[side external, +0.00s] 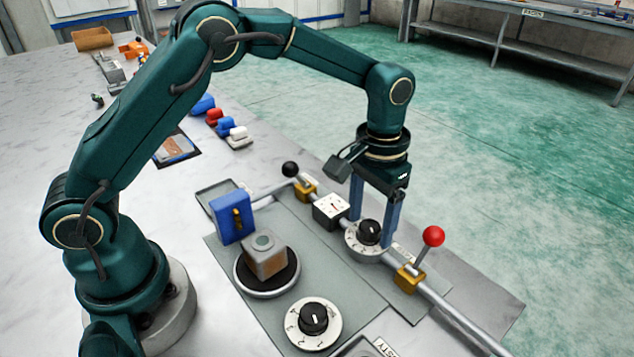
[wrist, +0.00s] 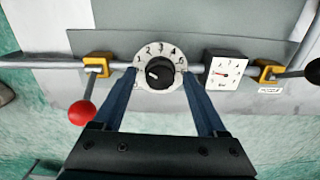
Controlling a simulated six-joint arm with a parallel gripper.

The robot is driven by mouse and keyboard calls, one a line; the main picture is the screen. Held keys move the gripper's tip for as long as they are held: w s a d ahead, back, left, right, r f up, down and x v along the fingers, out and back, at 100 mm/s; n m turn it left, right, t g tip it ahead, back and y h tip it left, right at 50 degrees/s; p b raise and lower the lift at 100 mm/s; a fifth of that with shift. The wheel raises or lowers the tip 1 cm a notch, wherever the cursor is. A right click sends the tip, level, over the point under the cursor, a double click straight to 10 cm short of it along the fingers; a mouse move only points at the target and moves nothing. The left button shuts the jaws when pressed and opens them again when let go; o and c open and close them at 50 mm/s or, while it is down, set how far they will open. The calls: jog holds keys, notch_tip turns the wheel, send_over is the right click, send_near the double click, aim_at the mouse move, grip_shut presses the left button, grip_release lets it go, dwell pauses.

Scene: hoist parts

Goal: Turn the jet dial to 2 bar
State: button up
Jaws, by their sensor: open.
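A round white dial (side external: 368,240) with a black knob sits on the grey pipe, with numbers around its rim. In the wrist view this dial (wrist: 159,70) is between my fingertips, and the white mark on its knob lies toward the left; the exact number it points to is hard to tell. My gripper (side external: 371,232) is open, pointing down, with one finger on each side of the knob. Contact with the knob cannot be told. A square white gauge (wrist: 228,69) stands beside the dial on the pipe; it also shows in the side view (side external: 330,209).
A red-knobbed lever (side external: 433,237) and a black-knobbed lever (side external: 290,169) flank the dial on the pipe. A second black-knobbed dial (side external: 313,318), a brown-grey block (side external: 265,257) on a round plate and a blue block (side external: 231,217) stand nearer my base.

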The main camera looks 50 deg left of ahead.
aim_at(370, 225)
grip_shut()
jog(key=shift+m, duration=2.9)
grip_release()
jog(key=shift+r, duration=2.6)
